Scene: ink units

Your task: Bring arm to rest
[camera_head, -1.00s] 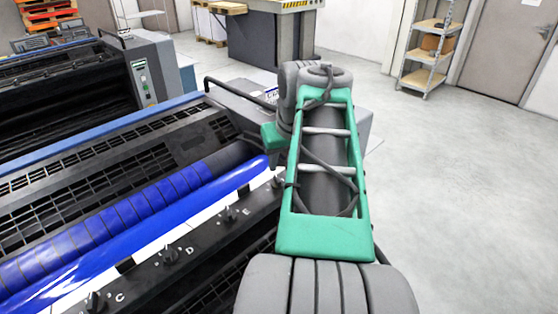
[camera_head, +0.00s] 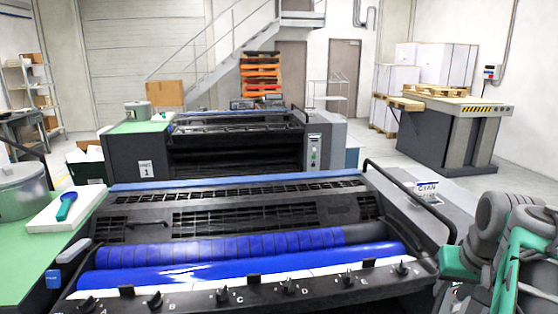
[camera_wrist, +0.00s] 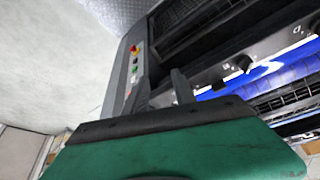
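My arm (camera_head: 510,250), grey with a green frame, shows at the right edge of the head view, beside the front ink unit (camera_head: 250,205). Its outer end is hidden there. In the wrist view, my gripper (camera_wrist: 161,84) has two dark fingers standing apart with nothing seen between them. Beyond the fingers is the side of a machine with a button panel (camera_wrist: 134,65), a blue roller (camera_wrist: 270,70) and a row of black knobs. I cannot tell how far the fingers are from it.
A green-topped table (camera_head: 25,265) at left holds a metal can (camera_head: 20,190) and a white slab with a blue-green tool (camera_head: 66,206). A second ink unit (camera_head: 235,140) stands behind. A striped-edge counter (camera_head: 450,125) stands back right. Open floor (camera_head: 385,165) lies between the machines and the counter.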

